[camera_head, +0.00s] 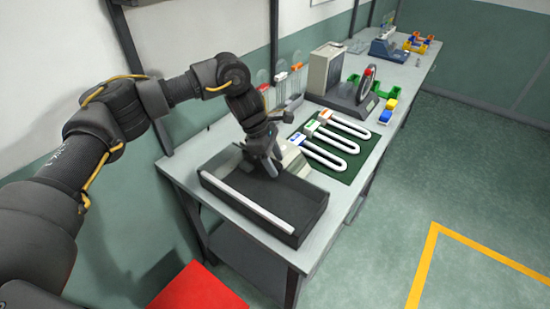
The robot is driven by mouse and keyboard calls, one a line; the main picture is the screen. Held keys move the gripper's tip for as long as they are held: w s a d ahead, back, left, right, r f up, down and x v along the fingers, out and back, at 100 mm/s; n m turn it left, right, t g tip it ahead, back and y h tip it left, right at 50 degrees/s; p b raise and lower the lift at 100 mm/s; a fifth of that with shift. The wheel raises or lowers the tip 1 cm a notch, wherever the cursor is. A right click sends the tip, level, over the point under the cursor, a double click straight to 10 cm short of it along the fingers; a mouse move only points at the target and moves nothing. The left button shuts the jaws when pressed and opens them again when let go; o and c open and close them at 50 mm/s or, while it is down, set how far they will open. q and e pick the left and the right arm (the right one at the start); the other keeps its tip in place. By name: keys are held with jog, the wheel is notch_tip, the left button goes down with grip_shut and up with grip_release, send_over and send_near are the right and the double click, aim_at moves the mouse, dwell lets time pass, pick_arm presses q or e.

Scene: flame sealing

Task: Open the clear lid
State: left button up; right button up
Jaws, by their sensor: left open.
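My left gripper (270,163) points down over the back part of the dark open tray (295,232) at the near end of the bench. It is open, and I see nothing held in it. A small pale device (292,160) stands right behind it, partly hidden by the gripper and wrist. I cannot make out a clear lid for certain; it may be hidden or too transparent to tell. Whether the gripper touches the device or tray, I cannot tell. My right gripper is not in view.
A long white bar (250,203) lies in the tray. A green mat (340,172) holds several white U-shaped pieces with coloured ends. Beyond stand a grey box (324,70), a machine with an upright disc (366,84) and coloured blocks (388,110). The floor at right is free.

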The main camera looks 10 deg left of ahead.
pick_arm(q)
jog(key=shift+d+f, duration=0.1)
jog(key=shift+f, duration=0.1)
jog(key=shift+c, duration=0.2)
grip_shut()
